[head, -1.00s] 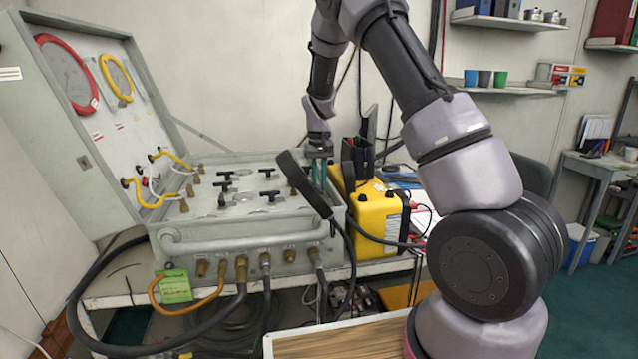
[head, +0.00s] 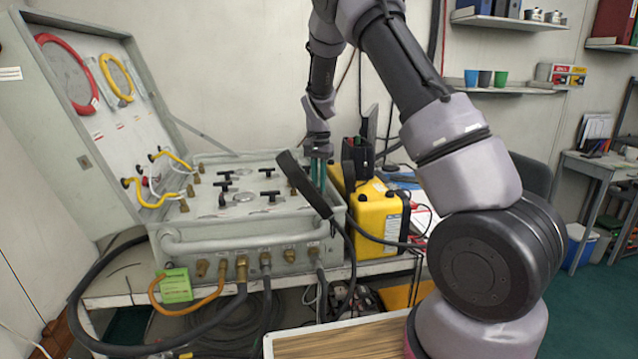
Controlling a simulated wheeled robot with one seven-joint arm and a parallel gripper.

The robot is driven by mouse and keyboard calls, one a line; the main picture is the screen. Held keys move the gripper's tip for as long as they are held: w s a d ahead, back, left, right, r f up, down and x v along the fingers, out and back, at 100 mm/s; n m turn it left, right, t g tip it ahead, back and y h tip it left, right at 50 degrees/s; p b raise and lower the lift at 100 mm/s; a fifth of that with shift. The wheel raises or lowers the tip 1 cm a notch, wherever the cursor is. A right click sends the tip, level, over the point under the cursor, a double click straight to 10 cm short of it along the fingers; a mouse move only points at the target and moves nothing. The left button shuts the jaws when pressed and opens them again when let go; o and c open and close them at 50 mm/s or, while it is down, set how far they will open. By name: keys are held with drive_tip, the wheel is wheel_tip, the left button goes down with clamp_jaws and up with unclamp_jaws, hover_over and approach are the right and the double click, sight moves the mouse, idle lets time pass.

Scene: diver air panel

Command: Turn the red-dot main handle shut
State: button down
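The grey air panel box (head: 230,225) stands open on a bench at left. Its top carries several black T-handles, among them a back-right handle (head: 266,172), a front-right handle (head: 269,196) and a back-left handle (head: 224,175). I cannot make out a red dot on any of them. My gripper (head: 318,178) points down over the right end of the panel, right of these handles. Its teal fingers are partly hidden behind a black handset (head: 303,184). I cannot tell what, if anything, is between or beneath them.
The black handset juts up at the panel's front right corner, close to my gripper. A yellow case (head: 378,222) stands just right of the panel. The raised lid (head: 85,120) with coiled hoses is at left. Hoses and a green tag (head: 176,285) hang in front.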

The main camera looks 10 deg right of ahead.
drive_tip(key=m, duration=0.5)
drive_tip(key=shift+r+m, duration=0.1)
drive_tip(key=shift+m, duration=0.2)
drive_tip(key=shift+w+m, duration=0.1)
drive_tip(key=shift+m, duration=2.2)
drive_tip(key=c, duration=0.8)
unclamp_jaws()
drive_tip(key=shift+c, duration=0.2)
wheel_tip(320, 180, up, 11)
